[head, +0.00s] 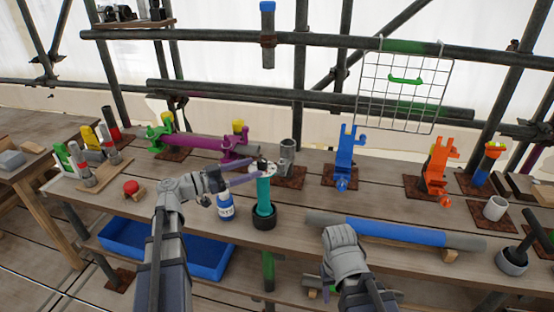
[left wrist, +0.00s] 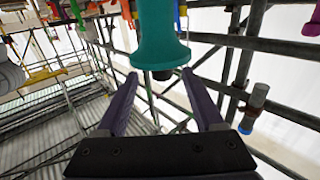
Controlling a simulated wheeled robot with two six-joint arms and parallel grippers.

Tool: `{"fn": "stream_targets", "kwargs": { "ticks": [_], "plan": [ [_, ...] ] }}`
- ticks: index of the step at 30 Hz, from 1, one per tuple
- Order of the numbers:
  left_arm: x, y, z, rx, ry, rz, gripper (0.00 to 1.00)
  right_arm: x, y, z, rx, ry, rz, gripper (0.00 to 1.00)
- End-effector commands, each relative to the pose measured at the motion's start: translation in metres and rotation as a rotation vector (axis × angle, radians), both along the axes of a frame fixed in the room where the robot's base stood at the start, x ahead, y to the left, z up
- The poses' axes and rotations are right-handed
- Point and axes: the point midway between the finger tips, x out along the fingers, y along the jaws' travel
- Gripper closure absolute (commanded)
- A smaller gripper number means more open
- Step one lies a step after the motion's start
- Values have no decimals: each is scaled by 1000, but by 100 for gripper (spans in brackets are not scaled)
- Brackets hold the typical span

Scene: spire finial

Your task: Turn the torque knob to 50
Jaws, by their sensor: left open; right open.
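A teal upright cylinder (head: 264,192) stands in a black round base (head: 264,218) near the table's front edge. A pale disc with a dark centre (head: 263,171) sits on its top; I cannot read any number or scale on it. My left gripper (head: 257,168) is open, its purple fingers reaching right to the top of the cylinder. In the left wrist view the teal flared part (left wrist: 160,40) and a dark stub (left wrist: 162,75) show between and beyond the open fingers; contact cannot be told. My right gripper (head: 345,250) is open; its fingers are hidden.
A blue and white bottle (head: 225,207) stands just left of the cylinder. A grey pipe with a blue sleeve (head: 395,232) lies to the right, beyond my right gripper. A blue stand (head: 346,157) and an orange stand (head: 438,167) are farther back. A blue bin (head: 125,237) is below.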

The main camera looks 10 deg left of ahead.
Motion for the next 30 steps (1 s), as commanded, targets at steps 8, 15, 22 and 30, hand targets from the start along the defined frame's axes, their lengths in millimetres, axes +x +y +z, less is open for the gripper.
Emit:
{"fn": "stream_targets", "kwargs": {
  "ticks": [8, 15, 22, 30],
  "plan": [
    [6, -7, 0, -1, -1, -2, 31, 0, 0, 0, 0, 0, 0, 50],
    [29, -35, 0, -1, -1, -3, 31, 0, 0, 0, 0, 0, 0, 50],
    [45, -55, 0, -1, -1, -1, 31, 0, 0, 0, 0, 0, 0, 50],
    [50, -61, 0, -1, -1, 1, 31, 0, 0, 0, 0, 0, 0, 50]
  ]
}}
